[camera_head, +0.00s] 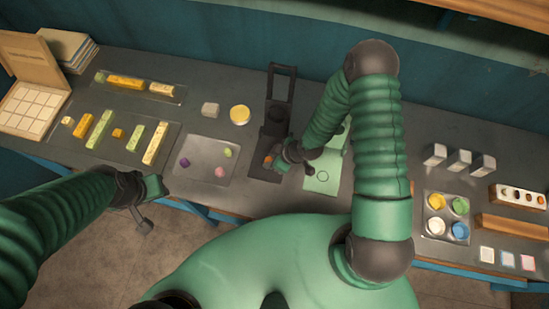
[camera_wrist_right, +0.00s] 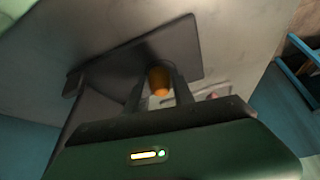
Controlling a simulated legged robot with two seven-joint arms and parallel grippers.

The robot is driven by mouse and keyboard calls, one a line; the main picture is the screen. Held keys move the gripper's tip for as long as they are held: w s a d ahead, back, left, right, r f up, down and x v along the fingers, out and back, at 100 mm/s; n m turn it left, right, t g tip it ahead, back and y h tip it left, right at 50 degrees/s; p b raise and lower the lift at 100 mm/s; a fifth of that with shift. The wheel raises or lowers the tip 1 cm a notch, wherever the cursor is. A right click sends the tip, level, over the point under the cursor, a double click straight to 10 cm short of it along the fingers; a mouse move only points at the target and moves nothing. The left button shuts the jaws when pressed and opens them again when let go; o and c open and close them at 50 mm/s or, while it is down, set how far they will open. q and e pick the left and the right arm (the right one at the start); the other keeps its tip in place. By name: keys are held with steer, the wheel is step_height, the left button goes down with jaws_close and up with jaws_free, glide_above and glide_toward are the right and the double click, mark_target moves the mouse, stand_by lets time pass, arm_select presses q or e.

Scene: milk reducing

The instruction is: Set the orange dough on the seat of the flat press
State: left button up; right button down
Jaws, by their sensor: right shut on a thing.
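The orange dough (camera_head: 266,160) is a small orange lump at the tip of my right gripper (camera_head: 274,160). In the right wrist view the dough (camera_wrist_right: 158,80) sits between the two dark fingers of the right gripper (camera_wrist_right: 160,90), which is shut on it. The flat press (camera_head: 278,118) is a dark device with an upright frame and a dark base plate (camera_head: 262,174). The dough is over this plate; I cannot tell whether it touches it. The plate also shows behind the dough in the wrist view (camera_wrist_right: 110,65). My left gripper (camera_head: 146,215) hangs off the table's front edge; its fingers are unclear.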

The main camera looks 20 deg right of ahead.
steer(key=shift+a, duration=0.25)
steer(key=shift+d+f, duration=0.15)
steer(key=shift+d, duration=0.4)
steer(key=c, duration=1.4)
jaws_free()
steer(key=shift+a, duration=0.1)
steer(key=o, duration=0.4)
steer(key=shift+a, duration=0.25)
arm_select(q)
steer(key=shift+a+f, duration=0.1)
steer(key=shift+a, duration=0.15)
arm_select(e)
steer(key=o, duration=0.4)
arm_select(q)
steer(key=shift+d, duration=0.4)
arm_select(e)
steer(key=shift+o, duration=0.5)
steer(key=shift+d, duration=0.25)
